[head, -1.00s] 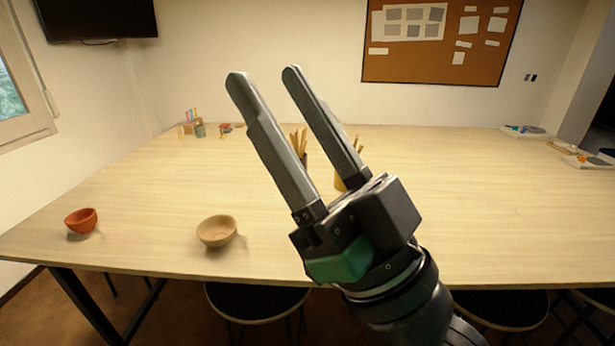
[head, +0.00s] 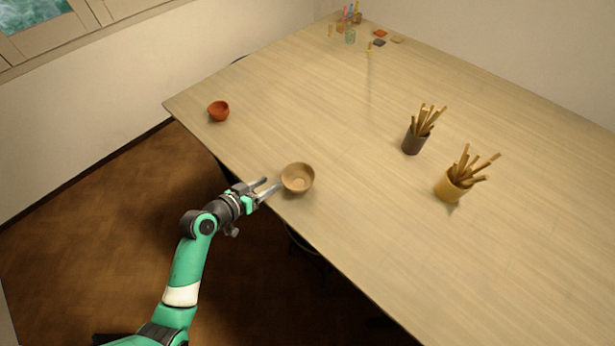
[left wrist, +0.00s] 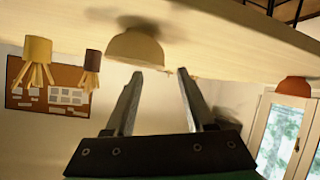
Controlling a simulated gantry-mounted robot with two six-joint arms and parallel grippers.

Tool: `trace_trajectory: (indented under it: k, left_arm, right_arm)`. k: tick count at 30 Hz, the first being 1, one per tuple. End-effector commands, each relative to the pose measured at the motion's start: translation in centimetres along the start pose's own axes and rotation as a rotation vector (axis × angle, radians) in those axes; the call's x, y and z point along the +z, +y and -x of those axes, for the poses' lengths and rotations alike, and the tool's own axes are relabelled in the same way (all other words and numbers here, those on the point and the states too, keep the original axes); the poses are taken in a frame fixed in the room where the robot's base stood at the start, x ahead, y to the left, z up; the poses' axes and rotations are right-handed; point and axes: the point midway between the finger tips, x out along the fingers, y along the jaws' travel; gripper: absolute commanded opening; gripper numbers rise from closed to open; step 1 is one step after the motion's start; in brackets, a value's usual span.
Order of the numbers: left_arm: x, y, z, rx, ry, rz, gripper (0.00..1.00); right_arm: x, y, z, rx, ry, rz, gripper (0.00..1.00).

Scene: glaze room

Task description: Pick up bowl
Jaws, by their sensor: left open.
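A tan bowl (head: 298,178) stands upright near the table's front edge in the head view. A red-orange bowl (head: 218,111) stands near the same edge, farther left. My left gripper (head: 273,183) is open and empty beside the tan bowl, its fingers pointing toward it from the edge side. In the left wrist view, which is upside down, the tan bowl (left wrist: 136,47) is just beyond the open fingertips (left wrist: 160,73), offset to the left. The red-orange bowl (left wrist: 293,86) shows at the right there. My right gripper is not in view.
A dark cup (head: 411,142) and a yellow cup (head: 449,187) hold wooden sticks on the wooden table (head: 350,240). Small jars and coloured pieces (head: 379,42) are at the far end. Free table surface lies around the tan bowl.

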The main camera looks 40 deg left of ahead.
Motion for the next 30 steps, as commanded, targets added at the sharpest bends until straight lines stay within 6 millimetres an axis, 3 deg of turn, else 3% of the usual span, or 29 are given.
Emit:
trace_trajectory:
  k: [4, 13, 21, 29, 30]
  left_arm:
    - [0.1, 0.0, -3.0, 0.001, 0.000, -0.002, 0.55]
    - [-0.1, 0.0, -4.7, 0.001, 0.002, -0.002, 0.55]
    - [-0.1, 0.1, -8.9, 0.001, 0.001, -0.003, 0.55]
    - [-0.2, 0.1, -9.2, -0.001, 0.002, -0.002, 0.55]
    - [-0.2, 0.1, -9.2, -0.001, 0.002, -0.002, 0.47]
  right_arm:
    - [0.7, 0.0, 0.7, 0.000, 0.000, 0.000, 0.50]
    - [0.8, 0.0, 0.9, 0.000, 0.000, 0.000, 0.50]
    - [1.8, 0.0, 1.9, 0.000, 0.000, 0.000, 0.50]
    - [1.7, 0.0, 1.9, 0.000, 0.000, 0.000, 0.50]
    - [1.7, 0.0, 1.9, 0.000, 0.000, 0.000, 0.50]
